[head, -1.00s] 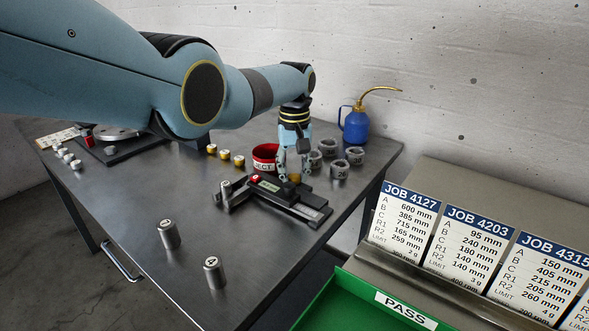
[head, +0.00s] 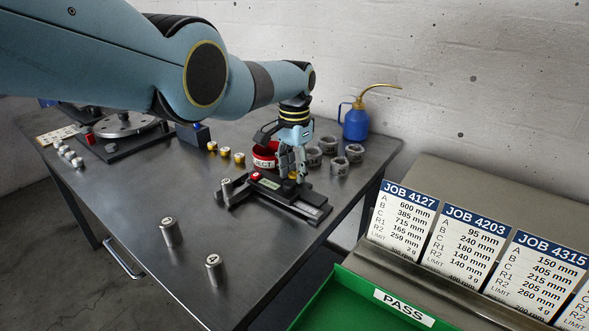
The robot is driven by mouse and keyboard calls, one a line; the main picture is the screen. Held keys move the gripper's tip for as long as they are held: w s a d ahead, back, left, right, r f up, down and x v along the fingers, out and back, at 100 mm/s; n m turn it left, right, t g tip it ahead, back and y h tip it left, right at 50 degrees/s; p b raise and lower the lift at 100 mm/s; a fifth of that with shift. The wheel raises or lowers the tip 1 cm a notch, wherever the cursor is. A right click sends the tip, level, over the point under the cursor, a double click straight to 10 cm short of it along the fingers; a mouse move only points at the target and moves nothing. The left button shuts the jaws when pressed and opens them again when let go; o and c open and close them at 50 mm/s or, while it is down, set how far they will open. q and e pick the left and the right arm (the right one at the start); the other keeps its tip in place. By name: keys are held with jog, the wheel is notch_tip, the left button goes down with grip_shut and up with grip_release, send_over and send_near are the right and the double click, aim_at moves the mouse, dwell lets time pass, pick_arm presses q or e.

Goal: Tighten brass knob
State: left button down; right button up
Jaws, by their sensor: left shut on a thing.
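The brass knob (head: 292,176) shows as a small gold spot on the far side of the black measuring fixture (head: 312,207) on the steel table. My left gripper (head: 291,177) points down over the fixture, with its fingers closed around the knob. The fingers hide most of the knob. The fixture has a small display, a red button (head: 256,176) and an upright metal post (head: 227,189) at its left end. My right gripper is not in view.
A red REJECT bin (head: 264,154), several grey cups (head: 339,166) and a blue oil can (head: 355,124) stand close behind the gripper. Two numbered metal cylinders (head: 170,232) stand in front. A green PASS tray (head: 350,305) and job cards (head: 403,218) are at right.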

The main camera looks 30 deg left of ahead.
aim_at(295, 174)
pick_arm(q)
jog(key=m, duration=0.3)
jog(key=shift+m, duration=0.3)
jog(key=m, duration=0.3)
jog(key=shift+w+r+m, duration=0.1)
jog(key=shift+m, duration=0.2)
jog(key=m, duration=0.6)
jog(key=shift+m, duration=0.4)
jog(key=c, duration=1)
grip_release()
notch_tip(295, 174, up, 12)
jog(key=shift+f, duration=0.1)
